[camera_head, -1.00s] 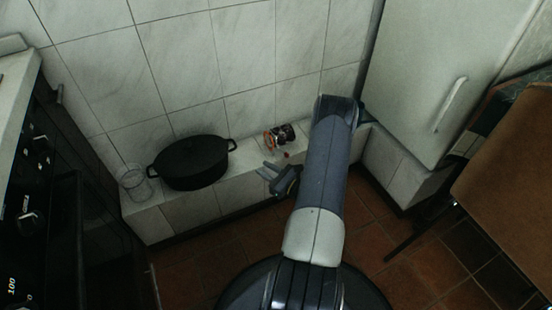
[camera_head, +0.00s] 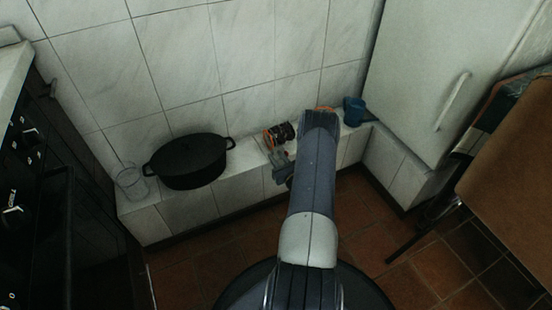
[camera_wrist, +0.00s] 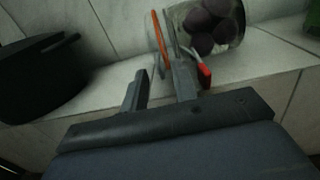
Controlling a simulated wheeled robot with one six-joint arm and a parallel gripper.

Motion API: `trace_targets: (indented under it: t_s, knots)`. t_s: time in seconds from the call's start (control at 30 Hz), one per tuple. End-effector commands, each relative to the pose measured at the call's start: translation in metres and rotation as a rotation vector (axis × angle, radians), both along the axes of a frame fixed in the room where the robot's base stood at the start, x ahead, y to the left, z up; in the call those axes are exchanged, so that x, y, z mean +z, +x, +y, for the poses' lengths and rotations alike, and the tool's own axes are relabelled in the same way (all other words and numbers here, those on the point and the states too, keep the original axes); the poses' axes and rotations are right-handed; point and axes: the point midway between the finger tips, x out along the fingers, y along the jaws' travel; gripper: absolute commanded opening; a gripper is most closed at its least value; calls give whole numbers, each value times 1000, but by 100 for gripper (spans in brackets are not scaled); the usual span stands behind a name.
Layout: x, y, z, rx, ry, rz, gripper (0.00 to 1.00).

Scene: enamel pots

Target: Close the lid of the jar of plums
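The jar of plums (camera_head: 284,131) appears to lie on its side on the tiled ledge, mouth to the left. In the wrist view, dark plums show through the jar's glass (camera_wrist: 212,24). An orange ring (camera_wrist: 160,34) stands at its mouth, with a small red tab (camera_wrist: 205,75) below. The clear lid is hard to make out; I cannot tell its exact angle. My gripper (camera_head: 281,160) is just in front of the jar's mouth. In the wrist view, its two fingers (camera_wrist: 159,84) are apart with nothing clearly between them, the right one close to the ring and tab.
A black lidded pot (camera_head: 187,162) and a clear glass (camera_head: 131,181) stand left on the ledge (camera_head: 243,180). A blue mug (camera_head: 354,111) stands at its right end. The tiled wall is close behind. A pale cabinet or fridge (camera_head: 440,70) and brown table (camera_head: 505,190) are right.

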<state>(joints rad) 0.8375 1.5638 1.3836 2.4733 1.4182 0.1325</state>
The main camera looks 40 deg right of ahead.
Motion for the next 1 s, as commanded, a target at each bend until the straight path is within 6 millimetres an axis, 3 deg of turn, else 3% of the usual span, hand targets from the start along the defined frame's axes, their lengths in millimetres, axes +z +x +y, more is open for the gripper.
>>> trace_targets:
  t_s: [0.13,0.43,0.77,1.0]
  knots:
    - [0,10,-1,1,-1,0,27]
    - [1,11,-2,0,0,0,26]
    - [0,11,-2,0,0,1,0]
    - [0,11,-2,1,0,1,0]
